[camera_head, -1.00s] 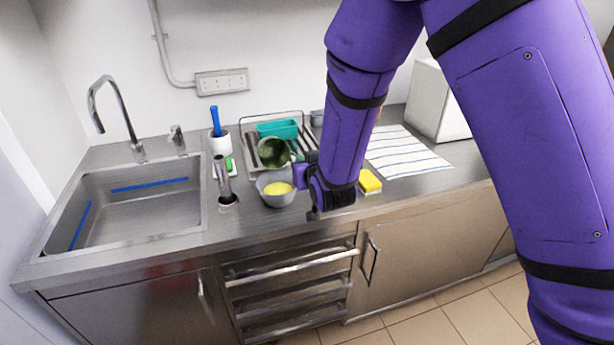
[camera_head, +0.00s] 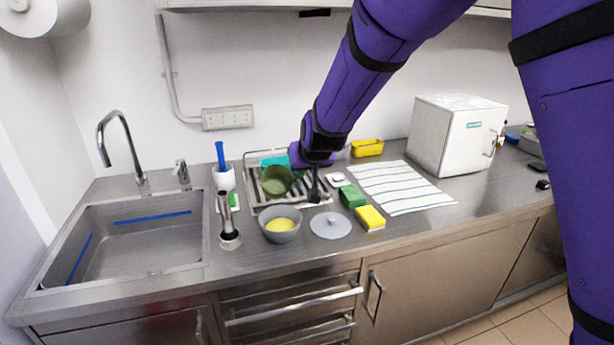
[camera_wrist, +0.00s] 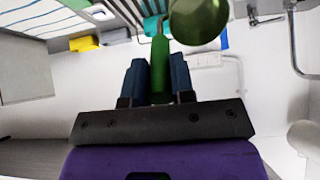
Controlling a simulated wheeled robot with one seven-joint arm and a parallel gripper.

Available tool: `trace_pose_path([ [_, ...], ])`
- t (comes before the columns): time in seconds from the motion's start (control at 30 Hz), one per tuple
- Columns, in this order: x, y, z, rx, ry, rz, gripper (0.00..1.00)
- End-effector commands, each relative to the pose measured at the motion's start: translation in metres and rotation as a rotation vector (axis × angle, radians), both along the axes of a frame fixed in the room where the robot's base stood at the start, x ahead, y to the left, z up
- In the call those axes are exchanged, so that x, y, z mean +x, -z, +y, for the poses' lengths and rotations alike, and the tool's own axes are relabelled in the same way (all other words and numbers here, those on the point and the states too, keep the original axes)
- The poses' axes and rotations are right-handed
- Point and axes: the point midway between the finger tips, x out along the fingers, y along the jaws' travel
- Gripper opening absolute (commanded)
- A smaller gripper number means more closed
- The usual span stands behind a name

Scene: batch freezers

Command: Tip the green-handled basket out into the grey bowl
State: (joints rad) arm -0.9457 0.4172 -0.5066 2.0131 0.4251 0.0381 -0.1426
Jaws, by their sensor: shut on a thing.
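My gripper (camera_wrist: 160,75) is shut on the green handle (camera_wrist: 160,62) of the basket. The basket (camera_head: 277,180) has a round green bowl-like end, which also shows at the top of the wrist view (camera_wrist: 198,20). In the head view it is held in front of the dish rack, behind the bowl in the picture, with its rim tilted. I cannot tell what is in it.
A grey round lid (camera_head: 331,226), a green block (camera_head: 352,196) and a yellow sponge (camera_head: 370,218) lie right of the bowl. A dark pestle-like tool (camera_head: 229,225) stands left of it. The rack (camera_head: 252,158) is behind; the sink (camera_head: 130,245) is at left.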

Motion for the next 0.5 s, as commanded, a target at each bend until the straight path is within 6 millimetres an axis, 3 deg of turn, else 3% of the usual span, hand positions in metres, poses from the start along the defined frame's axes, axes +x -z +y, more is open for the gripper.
trace_pose_path([
  [0.5,0.027,-0.036,0.007,-0.080,0.000,0.276,0.00],
])
